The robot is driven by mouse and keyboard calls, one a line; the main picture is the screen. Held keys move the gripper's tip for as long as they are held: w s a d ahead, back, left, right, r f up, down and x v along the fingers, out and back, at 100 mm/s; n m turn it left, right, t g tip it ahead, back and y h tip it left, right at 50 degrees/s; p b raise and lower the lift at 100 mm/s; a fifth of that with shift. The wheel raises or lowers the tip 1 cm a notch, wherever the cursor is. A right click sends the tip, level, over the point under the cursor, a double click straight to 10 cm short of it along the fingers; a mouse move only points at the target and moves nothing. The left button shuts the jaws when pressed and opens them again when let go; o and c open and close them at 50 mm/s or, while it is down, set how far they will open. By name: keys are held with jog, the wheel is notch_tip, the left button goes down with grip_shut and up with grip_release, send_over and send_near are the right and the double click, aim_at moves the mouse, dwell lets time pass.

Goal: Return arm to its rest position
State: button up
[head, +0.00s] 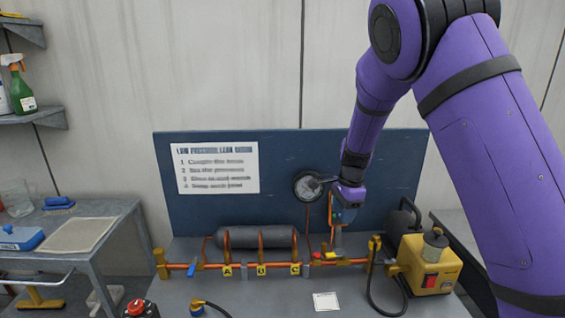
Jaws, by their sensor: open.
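My purple arm (480,130) comes in from the right and reaches down over the bench in the head view. My gripper (338,232) is at its lower end, pointing down close to the copper pipe, right of the gauge (308,186). The gripper is open. Its fingertips are small here, and I cannot tell whether they touch the pipework.
A blue back panel (400,165) with a white instruction sheet (215,167) stands behind the bench. A grey cylinder (255,238) and the copper pipe (205,266) are left of the gripper. A yellow pump (425,265) with a black hose is close right. A side table (95,252) stands left.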

jog(key=s+d+r+n+t+y, duration=0.1)
jog(key=s+d+r+n, duration=0.25)
jog(key=s+r, duration=0.55)
jog(key=s+d+r+n+t+y, duration=0.1)
jog(key=s+d+r+n, duration=0.25)
jog(key=s+r, duration=0.6)
jog(key=s+d+r+n+t+h, duration=0.1)
jog(key=s+r+n, duration=0.2)
jog(key=s, duration=0.6)
jog(key=s+d+r+n+t+h, duration=0.1)
jog(key=s+r+n+t+h, duration=0.1)
jog(key=s+n, duration=0.3)
jog(key=s, duration=0.4)
jog(key=shift+s+d+r, duration=0.2)
jog(key=shift+d+r, duration=0.2)
